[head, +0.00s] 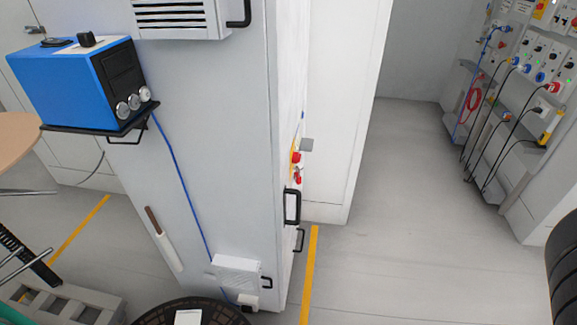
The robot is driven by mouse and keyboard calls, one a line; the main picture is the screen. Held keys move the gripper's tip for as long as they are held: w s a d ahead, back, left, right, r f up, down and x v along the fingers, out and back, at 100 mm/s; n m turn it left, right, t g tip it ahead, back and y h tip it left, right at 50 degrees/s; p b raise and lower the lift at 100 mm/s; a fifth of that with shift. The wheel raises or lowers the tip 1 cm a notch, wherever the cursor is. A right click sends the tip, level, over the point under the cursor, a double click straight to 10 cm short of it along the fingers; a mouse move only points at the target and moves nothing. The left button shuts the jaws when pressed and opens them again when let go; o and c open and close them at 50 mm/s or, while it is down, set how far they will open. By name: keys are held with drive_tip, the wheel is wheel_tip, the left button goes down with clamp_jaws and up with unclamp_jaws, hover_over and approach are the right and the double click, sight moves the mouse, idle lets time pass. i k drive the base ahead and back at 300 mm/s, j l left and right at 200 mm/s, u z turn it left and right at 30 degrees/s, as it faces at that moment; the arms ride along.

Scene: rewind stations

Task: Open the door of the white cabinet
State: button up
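A tall white cabinet (225,130) stands in the middle of the head view, its broad side facing me. Its narrow right face is seen at a steep angle. On that face are a black handle (292,207), a smaller black handle (299,240) below it, and a red and yellow switch (296,158). No open gap shows there, but the angle hides most of this face. I cannot tell which panel is the door. My gripper is not in view.
A blue box (78,82) sits on a black bracket on the cabinet's left. A blue cable (180,175) runs down to a white vent box (237,272). Dark round objects lie at the bottom and right edge (564,265). Grey floor (400,220) is clear right of the cabinet.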

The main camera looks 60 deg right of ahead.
sight(287, 22)
drive_tip(key=z, duration=1.1)
